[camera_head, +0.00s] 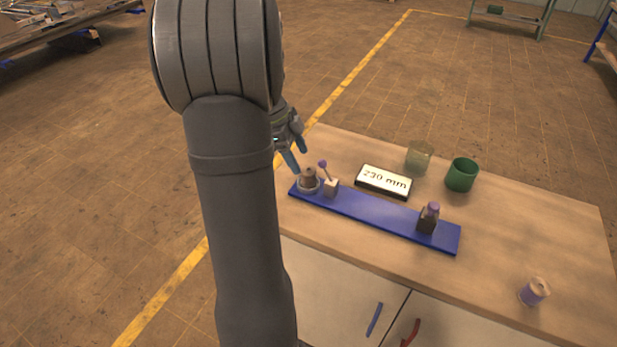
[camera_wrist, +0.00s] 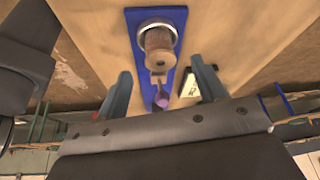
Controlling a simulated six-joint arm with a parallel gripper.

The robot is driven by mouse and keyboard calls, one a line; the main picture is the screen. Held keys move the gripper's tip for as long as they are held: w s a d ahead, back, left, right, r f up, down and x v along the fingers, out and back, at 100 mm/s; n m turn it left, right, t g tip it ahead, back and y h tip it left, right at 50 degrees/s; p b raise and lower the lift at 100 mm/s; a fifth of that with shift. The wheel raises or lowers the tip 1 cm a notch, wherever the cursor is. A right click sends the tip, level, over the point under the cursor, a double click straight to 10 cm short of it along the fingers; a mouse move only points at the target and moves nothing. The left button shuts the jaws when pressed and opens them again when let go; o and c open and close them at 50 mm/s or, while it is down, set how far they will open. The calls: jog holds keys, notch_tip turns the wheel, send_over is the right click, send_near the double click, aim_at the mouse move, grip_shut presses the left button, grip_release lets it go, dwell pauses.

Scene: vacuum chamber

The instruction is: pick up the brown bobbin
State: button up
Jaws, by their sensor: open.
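The brown bobbin (camera_head: 308,176) stands upright in a pale metal ring (camera_head: 299,188) at the left end of a long blue board (camera_head: 370,211). In the wrist view the bobbin (camera_wrist: 160,42) and the ring (camera_wrist: 143,26) show at the top middle. My gripper (camera_head: 296,153) is beside and above the bobbin, partly hidden behind my arm in the head view. In the wrist view its two blue-grey fingers (camera_wrist: 162,82) are wide apart with nothing gripped. The bobbin appears beyond the fingertips, roughly in line with the gap.
A small block with a purple-knobbed lever (camera_head: 330,186) stands close right of the bobbin. A dark purple-topped block (camera_head: 428,222) and a purple-wound spool (camera_head: 534,291) are right.

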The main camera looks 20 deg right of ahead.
aim_at(307, 169)
jog(key=x, duration=0.6)
jog(key=shift+s+d, duration=0.25)
jog(key=shift+d, duration=0.05)
jog(key=c, duration=1.1)
jog(key=shift+c, duration=0.2)
